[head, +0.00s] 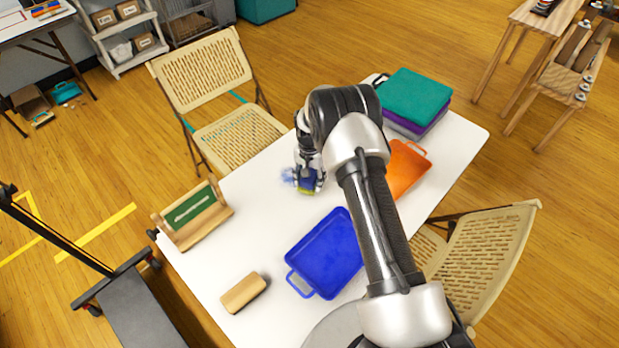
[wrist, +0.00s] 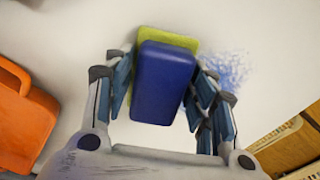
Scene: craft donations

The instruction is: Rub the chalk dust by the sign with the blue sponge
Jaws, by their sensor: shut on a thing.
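The blue sponge (head: 308,180) with a yellow-green layer is held in my gripper (head: 309,176), at or just above the white table. In the wrist view the sponge (wrist: 165,84) sits between the two fingers of my gripper (wrist: 163,92), which are shut on its sides. The chalk dust (head: 289,176) is a bluish smudge on the table just left of the sponge. In the wrist view the dust (wrist: 228,65) shows right beside the right finger. The sign (head: 191,210), a green board in a wooden stand, is at the table's left end.
On the white table (head: 240,259) are a blue tray (head: 327,252), an orange tray (head: 403,170), a wooden block (head: 243,292) and stacked teal and purple cloths or bins (head: 413,95). Folding chairs (head: 208,85) stand at the far side and right. The table between sign and sponge is clear.

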